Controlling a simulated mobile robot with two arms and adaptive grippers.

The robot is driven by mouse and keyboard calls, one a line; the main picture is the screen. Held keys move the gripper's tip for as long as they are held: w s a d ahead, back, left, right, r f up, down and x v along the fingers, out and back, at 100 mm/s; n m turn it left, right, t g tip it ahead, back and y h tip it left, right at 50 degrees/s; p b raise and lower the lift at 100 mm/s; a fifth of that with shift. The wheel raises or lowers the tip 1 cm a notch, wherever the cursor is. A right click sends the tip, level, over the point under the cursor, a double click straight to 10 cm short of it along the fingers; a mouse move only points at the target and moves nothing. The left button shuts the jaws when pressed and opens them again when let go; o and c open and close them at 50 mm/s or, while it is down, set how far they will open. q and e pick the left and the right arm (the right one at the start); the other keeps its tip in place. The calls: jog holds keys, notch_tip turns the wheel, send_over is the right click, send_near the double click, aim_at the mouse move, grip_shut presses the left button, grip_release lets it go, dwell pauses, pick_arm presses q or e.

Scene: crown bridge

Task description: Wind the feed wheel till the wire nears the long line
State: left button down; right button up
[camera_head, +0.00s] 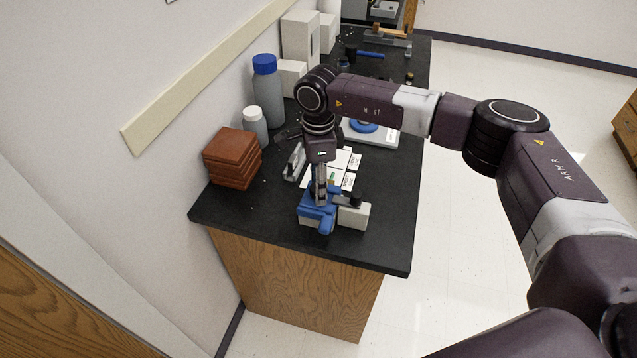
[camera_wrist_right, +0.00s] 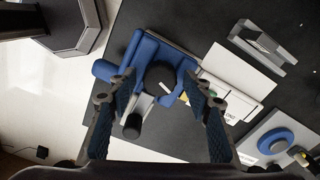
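A blue device (camera_head: 308,213) stands at the near end of the black bench. In the right wrist view its blue body (camera_wrist_right: 140,52) carries a round black wheel (camera_wrist_right: 160,74) with a short pale mark. A smaller black knob (camera_wrist_right: 132,124) sits on a grey arm beside the wheel. My right gripper (camera_head: 320,198) points down over the device. In the wrist view its fingers (camera_wrist_right: 158,84) are apart on either side of the wheel, with a visible gap. Contact cannot be told. I cannot make out the wire or the long line. My left gripper is in neither view.
White printed cards (camera_wrist_right: 232,85) lie beside the device. A grey metal holder (camera_wrist_right: 258,46) and a plate with a blue disc (camera_wrist_right: 275,140) are beyond. Brown blocks (camera_head: 230,160), a white bottle (camera_head: 255,127) and a blue-capped bottle (camera_head: 267,90) stand along the wall.

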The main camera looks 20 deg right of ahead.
jog(key=c, duration=1)
jog(key=shift+m, duration=0.3)
jog(key=m+b, duration=0.2)
jog(key=m, duration=0.1)
jog(key=shift+f+m+b, duration=0.1)
jog(key=shift+m+b, duration=0.2)
jog(key=shift+m, duration=0.1)
jog(key=m+b, duration=0.2)
jog(key=m, duration=0.3)
jog(key=m+b, duration=0.2)
jog(key=m, duration=0.4)
jog(key=shift+m, duration=0.3)
jog(key=m+b, duration=0.1)
jog(key=m, duration=0.4)
jog(key=shift+m, duration=0.3)
jog(key=shift+r, duration=0.2)
